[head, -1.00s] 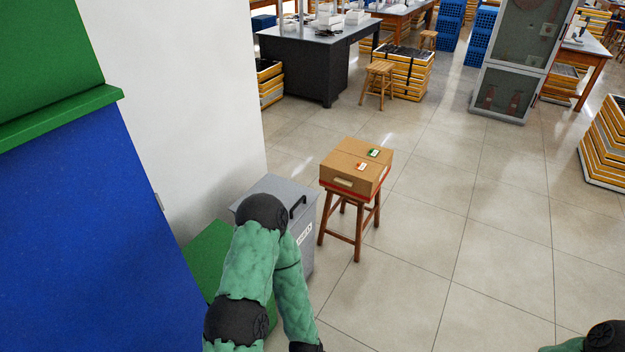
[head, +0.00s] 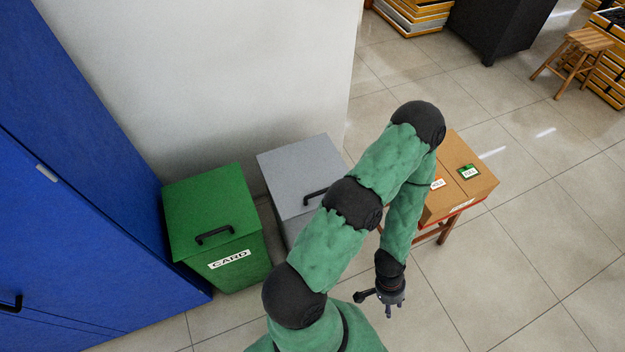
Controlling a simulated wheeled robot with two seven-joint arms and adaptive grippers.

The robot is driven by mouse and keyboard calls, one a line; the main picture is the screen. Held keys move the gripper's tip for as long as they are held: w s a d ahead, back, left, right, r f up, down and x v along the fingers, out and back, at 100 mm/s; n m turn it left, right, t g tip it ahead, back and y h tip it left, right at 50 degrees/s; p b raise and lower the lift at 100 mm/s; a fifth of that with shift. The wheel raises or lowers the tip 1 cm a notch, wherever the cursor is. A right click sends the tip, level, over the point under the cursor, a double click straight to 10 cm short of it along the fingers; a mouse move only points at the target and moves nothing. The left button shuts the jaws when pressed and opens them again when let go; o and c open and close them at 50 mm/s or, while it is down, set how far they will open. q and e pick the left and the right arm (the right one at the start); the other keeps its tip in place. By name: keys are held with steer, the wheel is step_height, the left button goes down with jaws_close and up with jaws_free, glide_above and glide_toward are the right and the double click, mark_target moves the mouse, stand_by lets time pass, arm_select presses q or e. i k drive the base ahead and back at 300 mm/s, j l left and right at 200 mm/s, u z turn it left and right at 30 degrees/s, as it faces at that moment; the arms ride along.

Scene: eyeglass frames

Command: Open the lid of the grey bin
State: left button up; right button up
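The grey bin (head: 292,168) stands against the white wall, right of the green bin. Its flat grey lid is closed, with a black handle near the front right edge. My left arm covers much of its front and right side. My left gripper (head: 380,302) points down in front of and to the right of the grey bin, apart from it, with nothing seen in it. Its dark fingers look spread apart. My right gripper is out of view.
A green bin (head: 215,205) labelled CARD, with its lid closed, stands at left beside a tall blue cabinet (head: 75,190). A cardboard box (head: 480,180) sits on a wooden stool (head: 448,230) behind my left arm. Tiled floor is free at lower right.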

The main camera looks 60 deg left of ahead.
mark_target(297, 174)
steer(key=i+u, duration=0.1)
steer(key=u, duration=0.3)
steer(key=i+u, duration=0.15)
steer(key=u, duration=0.3)
steer(key=i+l+u, duration=0.1)
steer(key=u, duration=0.3)
steer(key=l+u, duration=0.15)
steer(key=u, duration=0.25)
steer(key=i, duration=0.05)
